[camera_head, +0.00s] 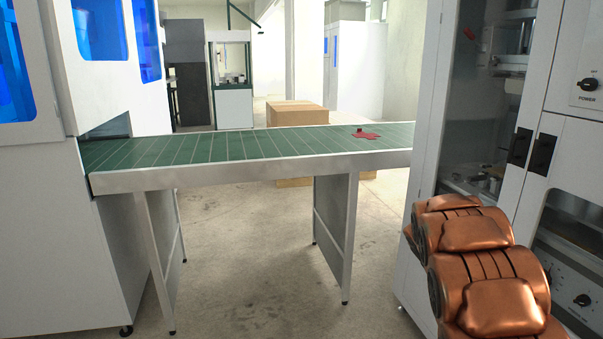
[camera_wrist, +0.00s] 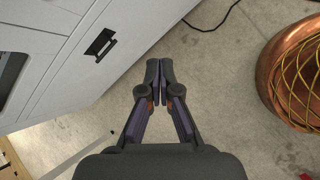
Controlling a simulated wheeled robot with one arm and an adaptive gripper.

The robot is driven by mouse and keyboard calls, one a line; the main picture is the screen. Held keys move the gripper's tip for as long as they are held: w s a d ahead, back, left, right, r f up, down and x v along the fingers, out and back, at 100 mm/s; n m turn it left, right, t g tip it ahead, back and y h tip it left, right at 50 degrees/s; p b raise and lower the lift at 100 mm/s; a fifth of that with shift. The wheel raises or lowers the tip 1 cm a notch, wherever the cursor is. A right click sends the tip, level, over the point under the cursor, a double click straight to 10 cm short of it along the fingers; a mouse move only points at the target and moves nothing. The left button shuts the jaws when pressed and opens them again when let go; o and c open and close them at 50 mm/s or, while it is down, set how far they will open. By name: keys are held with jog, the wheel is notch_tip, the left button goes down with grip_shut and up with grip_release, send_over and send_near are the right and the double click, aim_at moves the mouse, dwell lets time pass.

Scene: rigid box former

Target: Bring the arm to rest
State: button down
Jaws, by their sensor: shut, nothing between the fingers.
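My gripper (camera_wrist: 159,84) shows in the wrist view, pointing over the bare concrete floor (camera_wrist: 215,90). Its two dark fingers are shut with their tips together and nothing between them. A white cabinet (camera_wrist: 60,50) with a black handle is to its left, apart from the fingers. In the head view, my copper-coloured arm (camera_head: 490,270) is folded at the lower right, in front of the white machine (camera_head: 432,150). The gripper itself is not seen in the head view.
A green conveyor (camera_head: 240,146) spans between two white machines, with a flat red piece (camera_head: 366,134) on its right part. A cardboard box (camera_head: 297,114) stands behind it. In the wrist view, a black cable (camera_wrist: 212,22) lies on the floor. Floor before the conveyor is clear.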

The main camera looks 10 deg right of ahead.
jog(key=s+a+r+m+g+y, duration=0.15)
jog(key=s+a+m, duration=0.25)
jog(key=s+a, duration=0.7)
jog(key=s+a+r+m+y, duration=0.2)
jog(key=s+a+m+y, duration=0.1)
jog(key=s+a, duration=0.75)
jog(key=s+a+r+m+g+y, duration=0.1)
jog(key=s+a+r+m+y, duration=0.2)
jog(key=s+a, duration=0.8)
notch_tip(320, 180, up, 17)
jog(key=m+t+p, duration=0.1)
jog(key=p, duration=1.6)
jog(key=shift+r+t, duration=0.2)
jog(key=shift+t, duration=0.15)
jog(key=shift+w, duration=0.1)
